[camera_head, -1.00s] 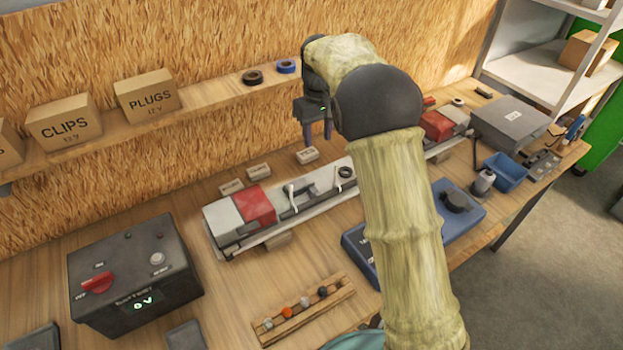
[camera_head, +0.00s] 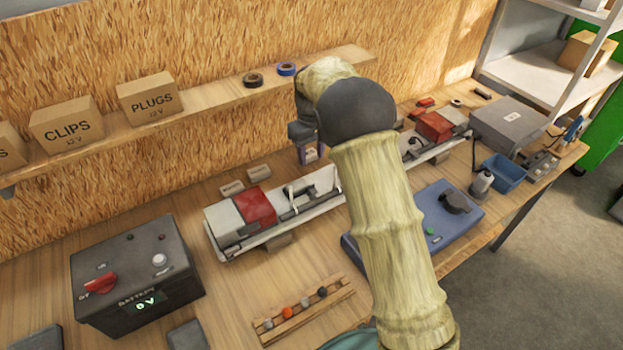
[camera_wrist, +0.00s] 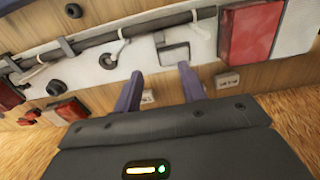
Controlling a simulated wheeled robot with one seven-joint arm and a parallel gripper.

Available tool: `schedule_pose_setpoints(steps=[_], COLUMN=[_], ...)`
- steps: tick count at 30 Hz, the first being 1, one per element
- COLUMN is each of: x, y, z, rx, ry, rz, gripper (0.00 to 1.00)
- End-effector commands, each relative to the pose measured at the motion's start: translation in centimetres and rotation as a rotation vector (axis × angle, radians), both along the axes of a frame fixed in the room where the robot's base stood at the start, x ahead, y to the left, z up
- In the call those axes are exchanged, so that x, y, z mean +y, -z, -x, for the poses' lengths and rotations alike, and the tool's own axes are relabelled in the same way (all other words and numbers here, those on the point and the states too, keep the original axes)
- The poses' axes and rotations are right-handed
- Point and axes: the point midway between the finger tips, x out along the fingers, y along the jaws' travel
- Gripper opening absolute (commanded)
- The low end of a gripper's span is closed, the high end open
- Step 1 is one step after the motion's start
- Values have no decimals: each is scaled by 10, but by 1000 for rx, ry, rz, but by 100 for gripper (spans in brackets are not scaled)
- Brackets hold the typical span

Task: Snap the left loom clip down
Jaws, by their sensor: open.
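The trailer frame bar (camera_head: 275,234) lies along the bench, with a red and grey lamp (camera_head: 257,207) at its left end. A white upright loom clip (camera_head: 291,194) stands near that lamp, on the dark loom. A second white clip (camera_head: 336,181) stands farther right, partly behind my arm. My gripper (camera_head: 311,155) is open and empty, above the bar's back edge. Its fingers (camera_wrist: 158,82) show apart.
Small labelled boxes (camera_head: 259,173) sit behind the bar. A black battery box (camera_head: 135,272) stands at front left, a wooden rack (camera_head: 304,308) at the front. A blue case (camera_head: 450,212) lies right of my arm. The shelf (camera_head: 215,113) with cartons runs behind.

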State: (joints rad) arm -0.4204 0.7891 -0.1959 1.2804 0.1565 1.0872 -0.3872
Motion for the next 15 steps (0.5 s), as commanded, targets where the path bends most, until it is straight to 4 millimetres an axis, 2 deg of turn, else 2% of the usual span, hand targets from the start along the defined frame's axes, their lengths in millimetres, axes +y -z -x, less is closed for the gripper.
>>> schedule_pose_setpoints(steps=[15], x=[-1], y=[89], z=[1], rx=[4], ry=[2], rz=[1], gripper=[41])
